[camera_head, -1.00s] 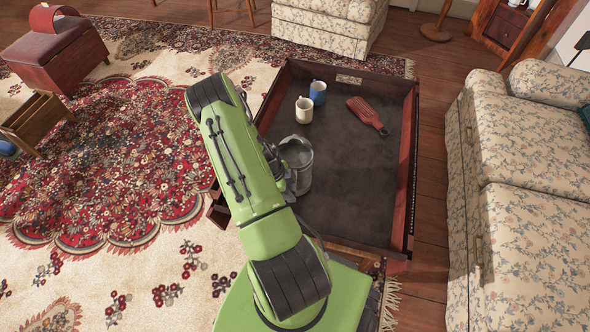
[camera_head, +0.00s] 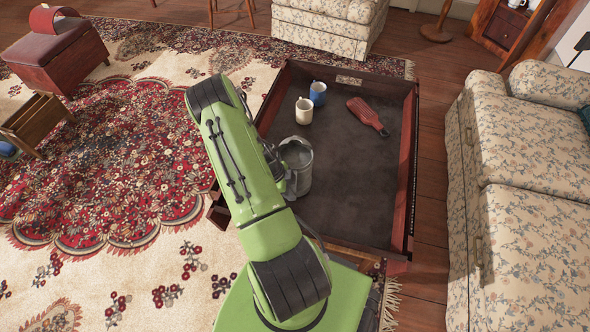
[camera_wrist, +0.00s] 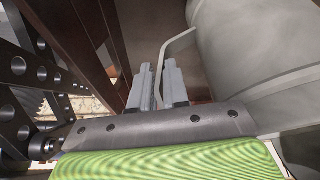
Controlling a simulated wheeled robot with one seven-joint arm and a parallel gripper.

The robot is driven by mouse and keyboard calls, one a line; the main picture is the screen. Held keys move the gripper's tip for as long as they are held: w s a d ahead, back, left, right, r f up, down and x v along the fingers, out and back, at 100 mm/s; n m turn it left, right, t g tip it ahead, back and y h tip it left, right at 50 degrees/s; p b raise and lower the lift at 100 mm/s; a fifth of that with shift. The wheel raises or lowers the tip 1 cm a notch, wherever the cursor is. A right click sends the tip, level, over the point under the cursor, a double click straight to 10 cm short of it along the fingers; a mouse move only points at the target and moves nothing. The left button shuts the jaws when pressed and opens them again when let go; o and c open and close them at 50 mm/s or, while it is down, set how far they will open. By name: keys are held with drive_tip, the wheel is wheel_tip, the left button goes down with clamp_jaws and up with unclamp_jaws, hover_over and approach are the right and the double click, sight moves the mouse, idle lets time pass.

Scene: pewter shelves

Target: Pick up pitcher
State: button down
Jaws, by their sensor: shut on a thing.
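The pitcher (camera_head: 300,168) is a grey metal vessel. In the head view it stands upright in the dark tray-like table (camera_head: 345,205), just right of my arm. In the wrist view its pale grey body (camera_wrist: 262,50) fills the right side, with its thin handle (camera_wrist: 178,46) at its left. My gripper (camera_wrist: 158,82) has its two grey fingers close together, shut on the handle. In the head view my arm mostly hides the gripper. I cannot tell whether the pitcher's base touches the table.
A floral sofa (camera_head: 530,200) stands at the right. The table's middle right is clear.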

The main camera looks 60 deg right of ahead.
idle(0.5)
drive_tip(key=shift+d+r, duration=0.1)
drive_tip(key=shift+d, duration=0.05)
wheel_tip(320, 180, up, 10)
drive_tip(key=p, duration=0.3)
idle(0.4)
